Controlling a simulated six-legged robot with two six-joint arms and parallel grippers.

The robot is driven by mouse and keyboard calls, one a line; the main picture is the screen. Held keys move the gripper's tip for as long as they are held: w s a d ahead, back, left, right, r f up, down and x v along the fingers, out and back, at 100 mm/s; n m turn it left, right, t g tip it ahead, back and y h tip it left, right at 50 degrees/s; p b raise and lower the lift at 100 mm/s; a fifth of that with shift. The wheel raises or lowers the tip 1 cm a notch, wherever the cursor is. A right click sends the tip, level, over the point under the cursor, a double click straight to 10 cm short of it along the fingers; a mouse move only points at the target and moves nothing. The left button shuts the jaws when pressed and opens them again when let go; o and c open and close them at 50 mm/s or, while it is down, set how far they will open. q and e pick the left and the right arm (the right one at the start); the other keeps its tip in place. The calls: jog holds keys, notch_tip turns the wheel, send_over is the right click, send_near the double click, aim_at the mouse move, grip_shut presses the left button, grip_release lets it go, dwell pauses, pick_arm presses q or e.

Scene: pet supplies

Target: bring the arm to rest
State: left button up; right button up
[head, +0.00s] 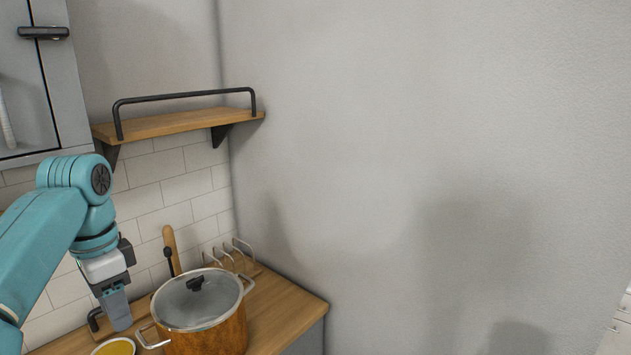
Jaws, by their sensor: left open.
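My left arm comes in from the left edge in the head view, in teal. Its gripper (117,312) points down over the wooden counter, just left of a lidded pot. The jaws are open, and I see nothing between them. The gripper's far side and the exact gap between its fingers are hard to make out. My right gripper is not in view.
The copper-coloured pot (205,335) with a glass lid stands on the wooden counter (285,310). A yellow-filled round dish (115,347) sits below the gripper. A wire rack (232,258) is behind the pot. A wooden shelf (175,122) hangs above. Right of the counter is bare wall.

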pick_arm(q)
jog(key=w+d+f+n+h+b, duration=0.1)
jog(key=d+f, duration=0.2)
jog(key=f, duration=0.9)
jog(key=w+d+f+n+b, duration=0.1)
jog(key=d+f, duration=0.3)
jog(key=f, duration=0.8)
jog(key=w+d+f+n+h+b, duration=0.1)
jog(key=d+f+b, duration=0.15)
jog(key=f, duration=0.95)
jog(key=s+d+f+n+h, duration=0.1)
jog(key=s+d+f, duration=0.25)
jog(key=f, duration=0.25)
jog(key=s+d+f+n, duration=0.1)
jog(key=s+d+f, duration=0.1)
jog(key=s+f, duration=0.25)
jog(key=s+d+f+n+b, duration=0.1)
jog(key=s+f, duration=0.3)
jog(key=s, duration=0.4)
jog(key=s+d+f+n+h+b, duration=0.1)
jog(key=s+f+n, duration=0.3)
jog(key=s, duration=0.5)
jog(key=shift+d+f, duration=0.2)
jog(key=shift+d, duration=0.45)
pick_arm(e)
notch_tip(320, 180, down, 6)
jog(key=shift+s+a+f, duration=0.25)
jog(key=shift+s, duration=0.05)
